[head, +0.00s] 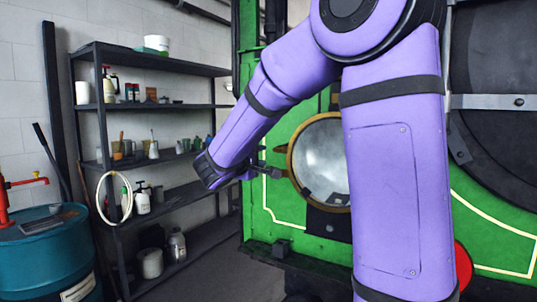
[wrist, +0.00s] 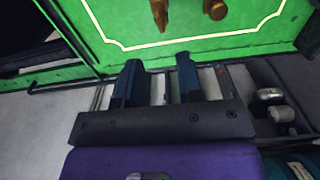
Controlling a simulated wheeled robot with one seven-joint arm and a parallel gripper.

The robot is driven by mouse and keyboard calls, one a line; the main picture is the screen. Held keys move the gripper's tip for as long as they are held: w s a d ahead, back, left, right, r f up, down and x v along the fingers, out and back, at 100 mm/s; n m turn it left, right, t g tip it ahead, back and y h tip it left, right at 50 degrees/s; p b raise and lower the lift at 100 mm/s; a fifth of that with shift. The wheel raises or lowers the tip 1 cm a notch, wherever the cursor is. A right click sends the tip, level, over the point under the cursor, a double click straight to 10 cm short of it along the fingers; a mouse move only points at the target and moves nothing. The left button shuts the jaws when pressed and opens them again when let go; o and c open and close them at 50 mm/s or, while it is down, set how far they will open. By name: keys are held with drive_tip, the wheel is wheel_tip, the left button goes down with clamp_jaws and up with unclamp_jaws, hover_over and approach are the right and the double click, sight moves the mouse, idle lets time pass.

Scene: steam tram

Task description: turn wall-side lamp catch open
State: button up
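The round lamp (head: 322,160) has a brass rim and a pale glass face on the green tram front. My arm covers its right part. A small brass catch-like piece (head: 278,149) sticks out at its left, wall-side edge. In the wrist view a brass piece (wrist: 160,14) and a darker brown piece (wrist: 215,8) show at the top edge, cut off by the frame. I cannot tell for sure which is the catch. My gripper (head: 268,173) is just left of the lamp, near its rim. In the wrist view my gripper (wrist: 158,70) has its fingers apart, with nothing between them.
A dark shelf rack (head: 150,105) with cans, bottles and pots stands at the left by the wall. A teal drum (head: 45,255) with a red pump is at the far left. The green tram panel (wrist: 180,45) lies beyond my fingertips. Floor shows between rack and tram.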

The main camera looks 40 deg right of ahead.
sight(276, 151)
drive_tip(key=x, duration=0.9)
drive_tip(key=shift+w+d, duration=0.25)
drive_tip(key=shift+c, duration=0.2)
drive_tip(key=shift+f, duration=0.1)
clamp_jaws()
